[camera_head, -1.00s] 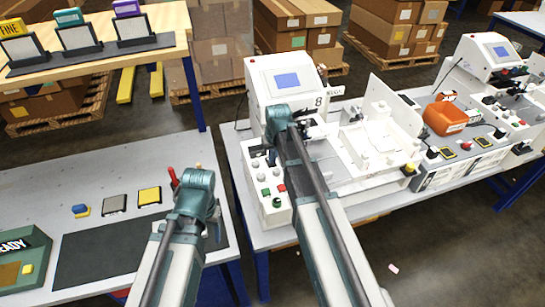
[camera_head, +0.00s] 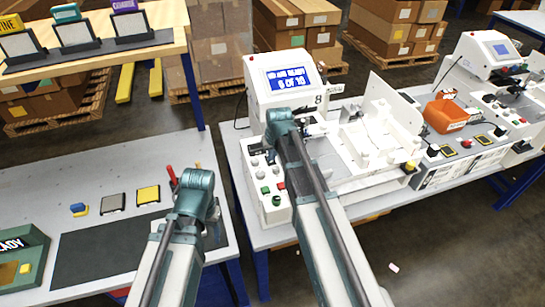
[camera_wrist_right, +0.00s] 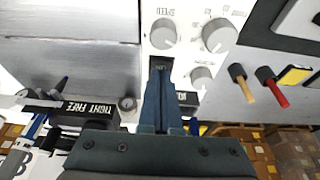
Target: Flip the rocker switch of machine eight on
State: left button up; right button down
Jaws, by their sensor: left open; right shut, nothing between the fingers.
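Machine eight (camera_head: 285,82) stands at the near end of the right table, with an "8" on its front. Its screen (camera_head: 289,78) is bright blue with white text. My right arm covers part of its front panel. In the right wrist view, my right gripper (camera_wrist_right: 160,72) is shut and empty. Its tips are at a small dark rocker switch (camera_wrist_right: 158,61) on the white panel, seemingly touching it; the tips partly hide its position. My left gripper (camera_head: 217,226) is over the left table, mostly hidden behind its own arm, open and away from the machine.
Grey knobs (camera_wrist_right: 163,33) surround the switch closely. Another machine (camera_head: 487,56) and an orange container (camera_head: 445,115) are to the right. The left table (camera_head: 100,160) holds small blocks and a dark mat (camera_head: 95,255).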

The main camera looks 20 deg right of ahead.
jog(key=shift+w+r, duration=0.25)
jog(key=shift+w, duration=0.2)
jog(key=shift+p+v, duration=0.8)
jog(key=shift+p, duration=0.15)
jog(key=p+v, duration=0.3)
jog(key=shift+w+a+r, duration=0.1)
jog(key=shift+w+r, duration=0.2)
jog(key=s+r+p, duration=0.5)
jog(key=r+p, duration=0.2)
jog(key=p, duration=0.1)
jog(key=shift+r, duration=0.25)
jog(key=shift+f, duration=0.1)
